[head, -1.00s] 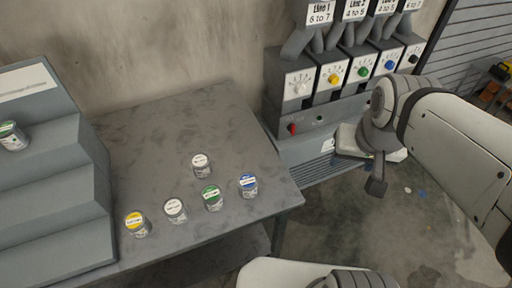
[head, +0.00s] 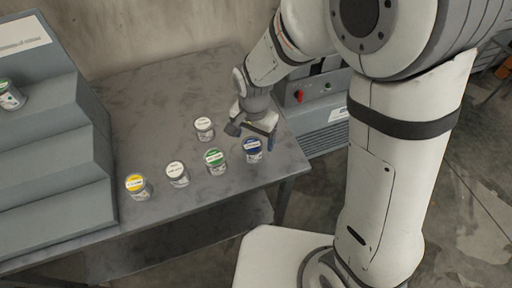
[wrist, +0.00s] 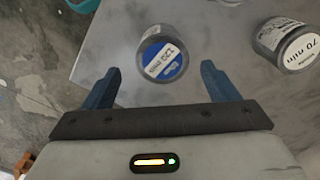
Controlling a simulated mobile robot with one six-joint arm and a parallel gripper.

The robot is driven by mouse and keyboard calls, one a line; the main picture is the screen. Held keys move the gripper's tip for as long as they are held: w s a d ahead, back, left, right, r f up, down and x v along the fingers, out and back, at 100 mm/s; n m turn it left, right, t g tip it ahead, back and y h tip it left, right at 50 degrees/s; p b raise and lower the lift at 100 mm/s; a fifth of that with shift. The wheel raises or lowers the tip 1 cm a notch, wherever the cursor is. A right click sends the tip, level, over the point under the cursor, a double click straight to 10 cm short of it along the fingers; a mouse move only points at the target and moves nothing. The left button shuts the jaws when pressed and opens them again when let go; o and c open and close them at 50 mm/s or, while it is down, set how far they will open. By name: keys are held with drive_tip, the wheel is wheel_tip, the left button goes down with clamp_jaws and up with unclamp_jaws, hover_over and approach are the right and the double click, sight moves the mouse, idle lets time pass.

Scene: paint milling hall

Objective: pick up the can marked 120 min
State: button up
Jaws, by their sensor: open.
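The can marked 120 min (wrist: 163,56) has a blue and white lid and a grey body. It stands upright on the grey table, at its right front in the head view (head: 253,151). My gripper (head: 252,137) is open and empty, just behind and above this can. In the wrist view the can lies ahead of the open blue fingers (wrist: 160,72), roughly centred between them. I see no contact.
A white-lidded can marked 70 min (wrist: 289,42) stands close by, behind in the head view (head: 204,129). Green (head: 215,162), white (head: 177,174) and yellow (head: 138,187) lidded cans stand to the left. A grey stepped rack (head: 60,190) stands at the table's left.

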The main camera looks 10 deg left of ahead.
sight(252, 144)
drive_tip(key=shift+s+a+f+p, duration=0.15)
drive_tip(key=shift+f+p, duration=0.15)
drive_tip(key=shift+f, duration=1.2)
drive_tip(key=shift+a+f+p, duration=0.1)
drive_tip(key=shift+f+p, duration=0.15)
drive_tip(key=shift+f, duration=1.25)
drive_tip(key=shift+c, duration=0.4)
drive_tip(key=c, duration=1.1)
